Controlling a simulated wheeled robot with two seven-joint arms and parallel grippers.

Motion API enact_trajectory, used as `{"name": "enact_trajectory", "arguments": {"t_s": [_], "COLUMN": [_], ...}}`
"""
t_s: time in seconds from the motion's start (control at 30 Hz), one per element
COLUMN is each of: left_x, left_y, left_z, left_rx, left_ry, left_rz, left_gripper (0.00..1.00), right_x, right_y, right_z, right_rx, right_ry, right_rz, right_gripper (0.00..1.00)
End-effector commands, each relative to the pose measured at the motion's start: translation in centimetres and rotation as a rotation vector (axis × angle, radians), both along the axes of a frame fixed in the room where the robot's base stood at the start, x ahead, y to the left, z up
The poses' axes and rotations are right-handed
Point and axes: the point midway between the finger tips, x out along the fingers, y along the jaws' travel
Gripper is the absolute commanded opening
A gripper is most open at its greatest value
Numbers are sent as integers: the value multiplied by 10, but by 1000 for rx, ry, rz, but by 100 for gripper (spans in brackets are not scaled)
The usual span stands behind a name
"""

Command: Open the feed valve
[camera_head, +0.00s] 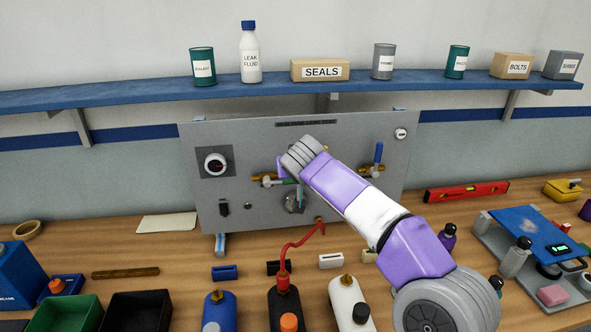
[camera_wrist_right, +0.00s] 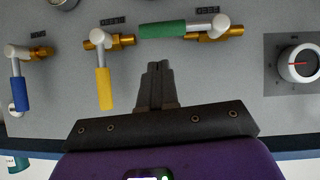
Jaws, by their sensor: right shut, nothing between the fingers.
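A grey panel (camera_head: 330,132) carries several lever valves on brass fittings. The green lever (camera_wrist_right: 163,29) lies along its fitting; it also shows in the head view (camera_head: 283,182). My right gripper (camera_wrist_right: 156,66) is shut and empty, between the yellow and green levers, apart from both. My left gripper is out of view.
A dial knob (camera_head: 215,163) sits at the panel's left. A red hose (camera_head: 300,242) runs from the panel to a dark bottle (camera_head: 285,305). Bottles and bins crowd the bench front. A shelf (camera_head: 140,94) with containers hangs above.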

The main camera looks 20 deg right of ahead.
Motion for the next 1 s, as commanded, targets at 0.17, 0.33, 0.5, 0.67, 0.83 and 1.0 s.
{"name": "enact_trajectory", "arguments": {"t_s": [0.17,0.33,0.5,0.67,0.83,1.0], "left_x": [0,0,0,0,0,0], "left_y": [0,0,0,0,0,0], "left_z": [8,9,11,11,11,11], "left_rx": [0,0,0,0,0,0], "left_ry": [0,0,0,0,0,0], "left_rz": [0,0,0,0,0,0], "left_gripper": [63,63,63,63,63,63], "right_x": [-30,-58,-76,-82,-82,-82], "right_y": [7,15,18,20,20,20], "right_z": [31,50,61,64,64,64], "right_rx": [1,2,1,0,0,0], "right_ry": [-5,-4,-2,-1,0,-1], "right_rz": [2,2,0,1,0,0], "right_gripper": [0,0,0,0,0,0]}}
